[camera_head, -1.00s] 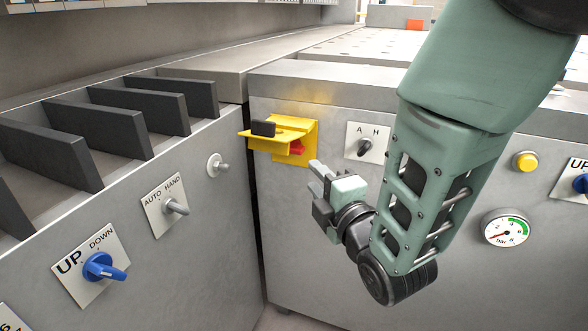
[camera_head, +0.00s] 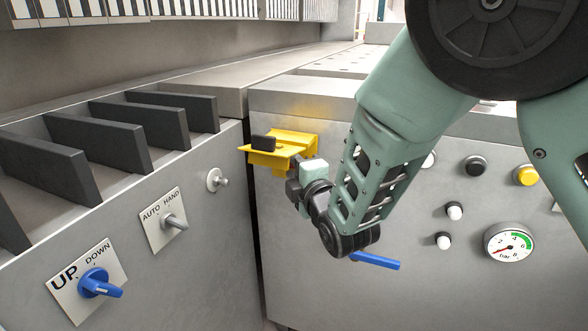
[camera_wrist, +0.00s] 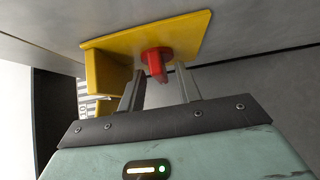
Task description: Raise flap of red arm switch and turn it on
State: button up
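The yellow housing of the red arm switch (camera_head: 303,140) is on the grey panel near the inner corner. Its yellow flap (camera_head: 262,156), with a black block (camera_head: 263,142) on it, stands out from the panel, raised above the switch. In the wrist view the red switch (camera_wrist: 156,62) shows against the yellow plate (camera_wrist: 190,32). My gripper (camera_wrist: 160,75) is open, with one finger on each side of the red switch; contact cannot be told. In the head view my gripper (camera_head: 298,171) is just below the flap and hides the red switch.
On the left panel are a blue UP/DOWN knob (camera_head: 97,283), an AUTO/HAND switch (camera_head: 174,222) and a small knob (camera_head: 216,180). A blue lever (camera_head: 376,261) shows below my wrist. A pressure gauge (camera_head: 509,243) and several buttons are to the right.

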grip_shut()
jog(key=shift+f, duration=0.1)
jog(key=m+t+h+b, duration=0.3)
jog(key=m+b, duration=0.3)
jog(key=b, duration=0.1)
jog(key=a+f+m+t+h+b, duration=0.1)
jog(key=m+t+h+b, duration=0.2)
jog(key=m+b, duration=0.4)
jog(key=f+m+t+h+b, duration=0.1)
jog(key=m+t+h+b, duration=0.2)
jog(key=m+b, duration=0.3)
jog(key=shift+w+a+t+b, duration=0.2)
jog(key=shift+t+b, duration=0.4)
jog(key=shift+b, duration=1)
jog(key=shift+r+m+h, duration=0.15)
jog(key=shift+m+h, duration=0.55)
jog(key=shift+o, duration=0.6)
grip_release()
